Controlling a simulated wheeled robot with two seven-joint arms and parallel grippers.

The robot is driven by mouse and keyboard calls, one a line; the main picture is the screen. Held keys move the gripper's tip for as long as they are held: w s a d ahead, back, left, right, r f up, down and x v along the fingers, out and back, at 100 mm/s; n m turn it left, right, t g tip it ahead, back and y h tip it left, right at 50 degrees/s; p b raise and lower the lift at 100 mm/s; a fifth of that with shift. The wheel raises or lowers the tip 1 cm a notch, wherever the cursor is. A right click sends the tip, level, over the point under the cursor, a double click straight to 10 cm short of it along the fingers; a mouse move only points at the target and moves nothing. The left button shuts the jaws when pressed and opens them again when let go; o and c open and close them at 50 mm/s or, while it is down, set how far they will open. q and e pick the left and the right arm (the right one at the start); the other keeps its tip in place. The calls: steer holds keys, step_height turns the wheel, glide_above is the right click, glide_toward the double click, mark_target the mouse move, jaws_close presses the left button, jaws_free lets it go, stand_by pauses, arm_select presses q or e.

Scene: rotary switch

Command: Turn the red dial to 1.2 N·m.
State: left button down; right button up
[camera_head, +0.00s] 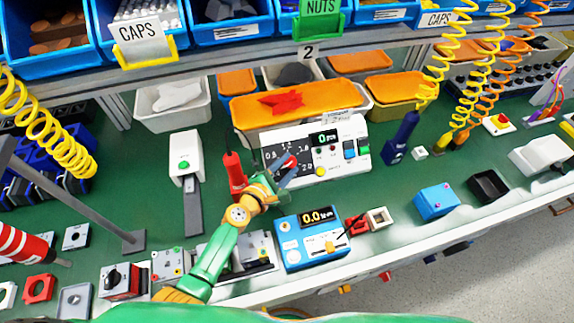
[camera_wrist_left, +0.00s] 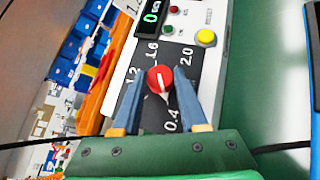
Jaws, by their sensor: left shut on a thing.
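The red dial (camera_wrist_left: 160,79) is on the dark scale plate of a white control box (camera_head: 346,148). In the left wrist view the scale numbers 0.4, 1.2, 1.6 and 2.0 show around it; 0.8 is not readable there. A white mark shows on the dial's red face; where its pointer sits on the scale is hard to tell. The box's green display (camera_head: 323,138) reads 0. My left gripper (camera_wrist_left: 160,85) is shut on the dial, one blue-grey finger on each side. In the head view this gripper (camera_head: 287,168) partly covers the plate. My right gripper is not in view.
A red screwdriver-like tool (camera_head: 234,172) stands close to my left wrist. A blue tester (camera_head: 311,238) with a 0.0 display sits in front of the box. Green mat is free at right centre.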

arm_select(q)
steer(key=m+g+p, duration=0.1)
steer(key=r+m+p, duration=0.1)
steer(key=shift+w+a+g+h+p, duration=0.1)
steer(key=shift+w+g+h+p, duration=0.05)
steer(key=shift+g+h+p, duration=0.2)
steer(key=shift+f+m+g, duration=0.2)
steer(key=shift+m+g, duration=0.15)
steer(key=shift+m, duration=0.15)
steer(key=shift+f, duration=0.2)
steer(key=shift+c, duration=2.2)
jaws_free()
steer(key=p+v, duration=0.2)
steer(key=v, duration=0.5)
